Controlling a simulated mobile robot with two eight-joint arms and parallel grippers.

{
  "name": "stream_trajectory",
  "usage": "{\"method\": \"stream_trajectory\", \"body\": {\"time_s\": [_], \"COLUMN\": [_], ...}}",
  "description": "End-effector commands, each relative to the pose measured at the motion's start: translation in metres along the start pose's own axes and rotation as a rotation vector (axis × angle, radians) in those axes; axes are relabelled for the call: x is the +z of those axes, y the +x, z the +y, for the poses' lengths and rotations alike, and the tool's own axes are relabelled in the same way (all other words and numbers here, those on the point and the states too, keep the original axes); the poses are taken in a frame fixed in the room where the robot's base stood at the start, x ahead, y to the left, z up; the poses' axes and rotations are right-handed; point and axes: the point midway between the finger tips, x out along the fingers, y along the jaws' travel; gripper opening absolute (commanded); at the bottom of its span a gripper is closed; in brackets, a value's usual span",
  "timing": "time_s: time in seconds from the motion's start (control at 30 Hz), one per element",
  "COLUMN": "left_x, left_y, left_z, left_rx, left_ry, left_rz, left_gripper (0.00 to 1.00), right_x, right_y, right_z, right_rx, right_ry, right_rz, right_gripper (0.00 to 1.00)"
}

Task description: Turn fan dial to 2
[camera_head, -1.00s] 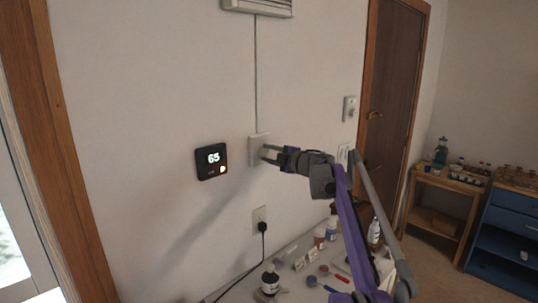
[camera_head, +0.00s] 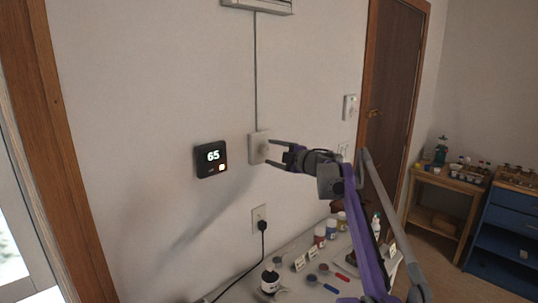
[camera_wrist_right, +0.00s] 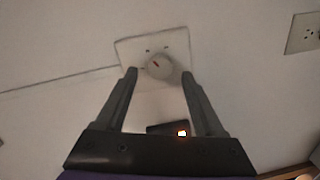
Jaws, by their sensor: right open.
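The fan dial (camera_head: 264,149) is a round white knob on a square white wall plate (camera_head: 254,142), right of the thermostat. My right gripper (camera_head: 269,152) is open and empty, facing the wall at the dial. In the right wrist view its fingertips (camera_wrist_right: 160,72) appear on either side of the dial; contact cannot be made out. My left gripper is not in view.
A black thermostat (camera_head: 211,159) reading 65 is on the wall at left. A cord runs up from the dial plate to a vent (camera_head: 258,5). Below are an outlet (camera_head: 259,214) with a plugged cord and a table with several bottles and spoons.

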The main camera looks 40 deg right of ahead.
Motion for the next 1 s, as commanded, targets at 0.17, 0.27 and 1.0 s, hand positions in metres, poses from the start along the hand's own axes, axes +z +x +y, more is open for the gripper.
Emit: {"method": "stream_trajectory", "body": {"time_s": [0.17,0.27,1.0], "left_x": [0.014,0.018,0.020], "left_y": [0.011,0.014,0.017], "left_z": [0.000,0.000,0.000], "left_rx": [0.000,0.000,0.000], "left_ry": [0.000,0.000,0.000], "left_rz": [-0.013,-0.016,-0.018], "left_gripper": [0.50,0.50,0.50], "right_x": [0.003,0.002,0.001], "right_y": [-0.040,-0.058,-0.081], "right_z": [-0.004,-0.004,-0.001], "right_rx": [-0.001,-0.001,0.000], "right_ry": [0.000,0.000,0.000], "right_rz": [-0.005,-0.005,-0.001], "right_gripper": [0.70,0.70,0.70]}}
